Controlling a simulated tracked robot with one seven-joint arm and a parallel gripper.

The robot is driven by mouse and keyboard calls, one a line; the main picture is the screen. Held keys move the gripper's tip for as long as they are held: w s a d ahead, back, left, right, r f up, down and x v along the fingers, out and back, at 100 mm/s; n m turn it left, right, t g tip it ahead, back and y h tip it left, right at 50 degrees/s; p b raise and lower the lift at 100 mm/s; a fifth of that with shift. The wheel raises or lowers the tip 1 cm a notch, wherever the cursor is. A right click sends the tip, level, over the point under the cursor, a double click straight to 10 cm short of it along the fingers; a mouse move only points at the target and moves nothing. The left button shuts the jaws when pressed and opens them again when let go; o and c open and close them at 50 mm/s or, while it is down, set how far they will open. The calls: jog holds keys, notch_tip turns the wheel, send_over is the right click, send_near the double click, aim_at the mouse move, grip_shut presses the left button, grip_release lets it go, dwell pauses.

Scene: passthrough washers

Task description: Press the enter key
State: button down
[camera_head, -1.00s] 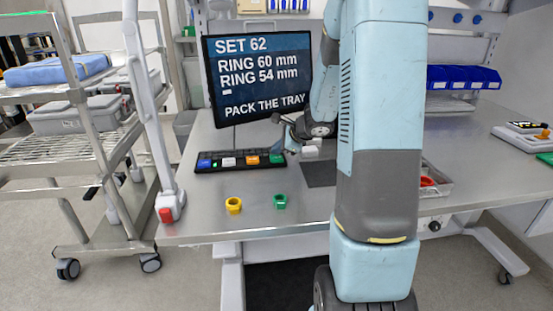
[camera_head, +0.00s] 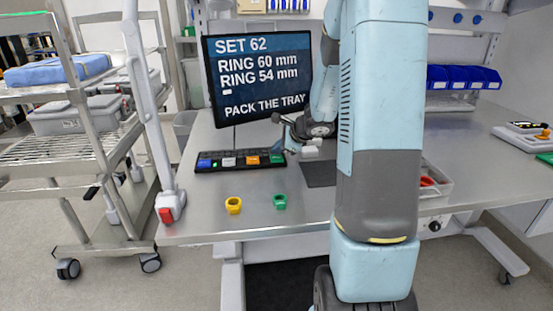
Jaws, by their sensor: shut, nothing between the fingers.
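A black keyboard (camera_head: 235,168) lies on the steel bench below the monitor. It carries large coloured keys: a blue key (camera_head: 204,163), a white key (camera_head: 228,161), an orange key (camera_head: 252,160) and a green key (camera_head: 276,158). No lettering is readable, so I cannot tell which is the enter key. My arm hides part of the bench to the right.
The monitor (camera_head: 258,75) stands behind the keyboard and reads "PACK THE TRAY". A yellow ring (camera_head: 233,205) and a green ring (camera_head: 280,202) stand in front of the keyboard. A metal tray (camera_head: 443,187) is to the right, partly behind my arm. A wire cart (camera_head: 50,160) stands left.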

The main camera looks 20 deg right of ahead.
aim_at(278, 159)
jog(key=shift+f, duration=0.2)
jog(key=shift+f, duration=0.15)
dwell(0.3)
jog(key=shift+f, duration=0.45)
dwell(0.8)
jog(key=shift+r, duration=0.9)
jog(key=shift+r, duration=2.5)
